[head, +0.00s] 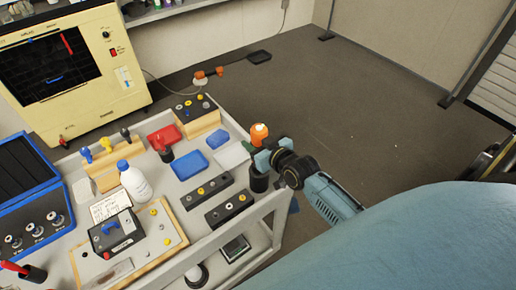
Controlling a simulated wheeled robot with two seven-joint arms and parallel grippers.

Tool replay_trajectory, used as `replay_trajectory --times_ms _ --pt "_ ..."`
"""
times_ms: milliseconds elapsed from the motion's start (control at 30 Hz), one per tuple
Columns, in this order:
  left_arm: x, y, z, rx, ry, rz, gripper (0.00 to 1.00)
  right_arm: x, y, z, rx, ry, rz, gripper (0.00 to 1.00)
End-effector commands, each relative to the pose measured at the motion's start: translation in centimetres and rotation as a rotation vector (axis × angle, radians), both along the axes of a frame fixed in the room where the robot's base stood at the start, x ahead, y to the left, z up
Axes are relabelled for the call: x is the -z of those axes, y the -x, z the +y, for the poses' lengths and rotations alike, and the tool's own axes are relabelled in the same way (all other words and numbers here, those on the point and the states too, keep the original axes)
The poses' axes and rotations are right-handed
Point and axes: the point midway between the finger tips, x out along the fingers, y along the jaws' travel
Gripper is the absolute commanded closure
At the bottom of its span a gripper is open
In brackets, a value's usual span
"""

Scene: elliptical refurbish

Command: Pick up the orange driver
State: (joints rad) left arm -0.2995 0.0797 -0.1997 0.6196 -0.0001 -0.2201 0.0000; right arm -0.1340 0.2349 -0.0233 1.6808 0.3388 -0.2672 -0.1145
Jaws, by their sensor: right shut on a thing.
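The orange driver (259,132) shows as a rounded orange handle top at the right edge of the cart. My right gripper (265,158) reaches in from the right and is shut on it, just below the orange top. A dark cup-like holder (259,183) is directly under the gripper. The driver's lower part is hidden by the fingers and perhaps the holder, so I cannot tell whether it is still inside. My left gripper is not in view.
The cart top (185,215) holds a white bottle (135,182), blue tray (189,165), red tray (164,138), and black blocks (229,208). A blue case (35,205) is at left, and a cream machine (75,75) stands behind. Open floor (350,110) lies to the right.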

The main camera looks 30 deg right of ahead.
Motion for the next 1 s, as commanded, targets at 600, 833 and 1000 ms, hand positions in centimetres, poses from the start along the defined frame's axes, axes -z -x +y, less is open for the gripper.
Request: replay_trajectory --times_ms 600,833,1000 --pt "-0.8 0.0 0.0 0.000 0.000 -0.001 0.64 -9.2 -0.1 0.0 -0.001 0.001 -0.006 1.00" --pt "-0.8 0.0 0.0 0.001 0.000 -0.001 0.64 -10.2 0.0 0.0 0.000 0.000 -0.002 1.00" --pt "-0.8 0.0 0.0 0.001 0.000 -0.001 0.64 -10.1 0.0 0.0 0.000 0.000 -0.002 1.00"
